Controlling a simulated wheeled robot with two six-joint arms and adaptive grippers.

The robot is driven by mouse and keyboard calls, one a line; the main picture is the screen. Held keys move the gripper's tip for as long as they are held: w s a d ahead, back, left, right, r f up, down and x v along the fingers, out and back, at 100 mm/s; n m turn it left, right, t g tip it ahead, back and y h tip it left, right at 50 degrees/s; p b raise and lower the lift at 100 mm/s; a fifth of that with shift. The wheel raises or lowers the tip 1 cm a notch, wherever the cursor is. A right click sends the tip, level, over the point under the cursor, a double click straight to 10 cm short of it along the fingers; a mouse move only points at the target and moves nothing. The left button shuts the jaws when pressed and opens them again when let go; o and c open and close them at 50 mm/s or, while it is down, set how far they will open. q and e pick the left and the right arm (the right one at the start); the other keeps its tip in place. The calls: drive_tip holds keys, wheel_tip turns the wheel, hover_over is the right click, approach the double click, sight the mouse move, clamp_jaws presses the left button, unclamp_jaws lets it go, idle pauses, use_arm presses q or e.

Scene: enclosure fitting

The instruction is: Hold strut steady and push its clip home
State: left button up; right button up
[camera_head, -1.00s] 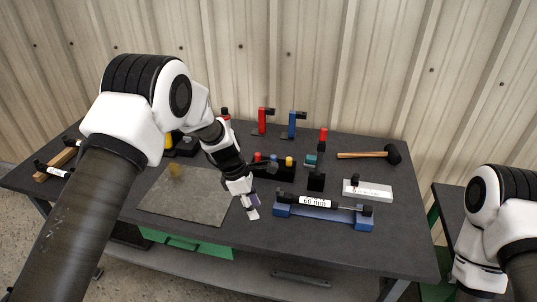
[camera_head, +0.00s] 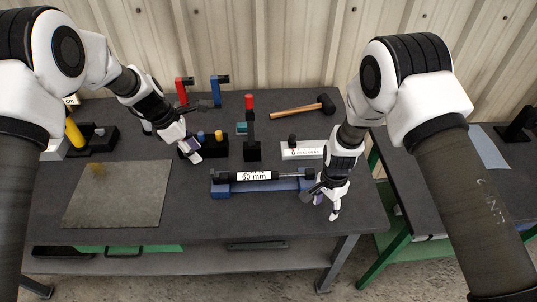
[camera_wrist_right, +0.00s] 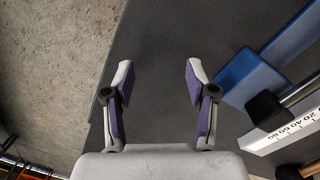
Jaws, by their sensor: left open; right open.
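The strut (camera_head: 250,176) is a black cylinder with a white "60 mm" label and a thin rod towards the right. It lies level in a blue cradle (camera_head: 222,189). Its right end, where the clip would be seen, is partly hidden by my right gripper (camera_head: 326,207). That gripper is open and empty, at the cradle's right end. In the right wrist view its fingers (camera_wrist_right: 160,105) are apart over the table's edge, with the blue cradle (camera_wrist_right: 243,76) and rod (camera_wrist_right: 302,90) to their right. My left gripper (camera_head: 193,153) is open and empty, behind and left of the strut.
A white block (camera_head: 302,150) with a black knob lies behind the strut. A dark holder with coloured pegs (camera_head: 214,146) stands near my left gripper. A red-topped post (camera_head: 250,130) and a mallet (camera_head: 300,109) are further back. The grey mat (camera_head: 120,195) is mostly clear.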

sight(269, 173)
drive_tip(key=shift+m+t, duration=0.3)
drive_tip(key=shift+m, duration=0.6)
drive_tip(key=w+a+r, duration=0.1)
drive_tip(key=w+a, duration=0.2)
drive_tip(key=w+a+r, duration=0.1)
drive_tip(key=w, duration=0.1)
drive_tip(key=shift+w+a+r, duration=0.1)
drive_tip(key=shift+a+r, duration=0.2)
drive_tip(key=w+a+r+m, duration=0.1)
drive_tip(key=a+r, duration=0.1)
drive_tip(key=a, duration=0.1)
drive_tip(key=w+a+r+m, duration=0.1)
drive_tip(key=w+a+r, duration=0.1)
drive_tip(key=a+r, duration=0.1)
drive_tip(key=w+a+r+m, duration=0.2)
drive_tip(key=a, duration=0.3)
drive_tip(key=shift+w+r, duration=0.15)
drive_tip(key=shift+r, duration=0.05)
drive_tip(key=shift+w+a+f, duration=0.2)
wheel_tip(269, 173, down, 6)
drive_tip(key=shift+d+f, duration=0.1)
drive_tip(key=shift+f, duration=0.15)
use_arm(q)
drive_tip(key=shift+s+a+r, duration=0.1)
drive_tip(key=shift+s+r, duration=0.2)
drive_tip(key=shift+s, duration=0.1)
use_arm(e)
drive_tip(key=shift+w+f, duration=0.1)
drive_tip(key=shift+f, duration=0.35)
drive_tip(key=shift+c, duration=0.4)
